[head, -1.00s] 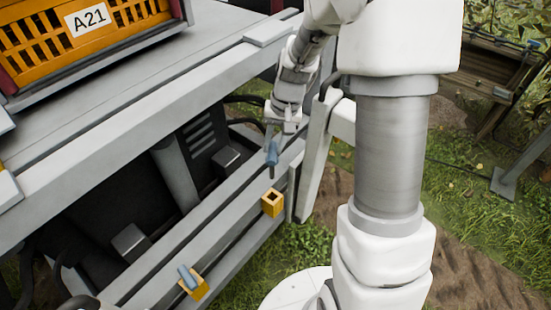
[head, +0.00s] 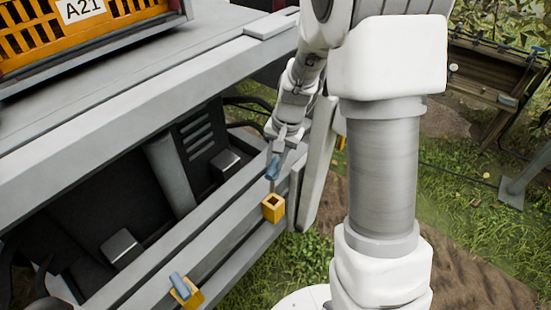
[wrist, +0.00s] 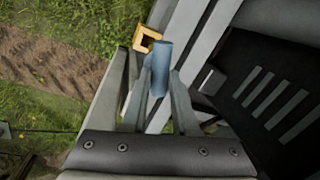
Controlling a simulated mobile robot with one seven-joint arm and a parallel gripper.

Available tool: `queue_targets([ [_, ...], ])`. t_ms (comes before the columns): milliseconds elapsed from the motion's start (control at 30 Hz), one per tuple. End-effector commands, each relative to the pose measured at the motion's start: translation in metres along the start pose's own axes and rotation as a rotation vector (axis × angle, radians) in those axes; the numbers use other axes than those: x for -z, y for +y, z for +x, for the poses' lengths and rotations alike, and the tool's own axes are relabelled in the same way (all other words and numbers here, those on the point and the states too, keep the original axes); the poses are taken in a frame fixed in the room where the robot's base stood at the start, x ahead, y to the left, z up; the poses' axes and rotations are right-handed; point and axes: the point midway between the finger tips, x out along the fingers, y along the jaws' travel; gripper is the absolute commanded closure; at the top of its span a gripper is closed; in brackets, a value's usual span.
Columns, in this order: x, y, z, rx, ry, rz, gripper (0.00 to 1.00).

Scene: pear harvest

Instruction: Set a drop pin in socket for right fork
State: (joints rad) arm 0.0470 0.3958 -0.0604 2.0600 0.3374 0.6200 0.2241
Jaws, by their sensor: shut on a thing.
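My gripper (head: 276,152) is shut on a blue drop pin (head: 273,167), held just above and beside the rail near its right end. The pin also shows between the fingers in the wrist view (wrist: 161,62). A yellow square socket (head: 273,208) with an empty opening is fixed to the rail, just below the held pin. It also shows in the wrist view (wrist: 147,41), beyond the pin and a little left. The pin is apart from it. A second yellow socket (head: 194,300) at the lower left holds another blue pin (head: 180,286), tilted in this view.
The grey rail (head: 225,235) runs along the front of the machine. An orange crate (head: 45,40) marked A21 stands on the deck above. A wooden trough (head: 490,70) stands at the right. Grass and soil lie right of the rail.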

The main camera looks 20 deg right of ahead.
Motion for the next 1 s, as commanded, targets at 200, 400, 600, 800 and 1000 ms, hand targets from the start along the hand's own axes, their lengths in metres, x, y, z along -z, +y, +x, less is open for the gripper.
queue_targets([
  [200,0.000,0.004,0.019,0.000,-0.001,0.000,1.00],
  [400,0.000,0.006,0.032,0.000,-0.001,-0.001,1.00],
  [600,0.000,0.009,0.046,0.000,0.000,-0.001,1.00],
  [800,0.000,0.012,0.060,0.000,0.000,0.000,1.00],
  [1000,0.000,0.014,0.073,0.000,0.000,0.000,1.00],
])
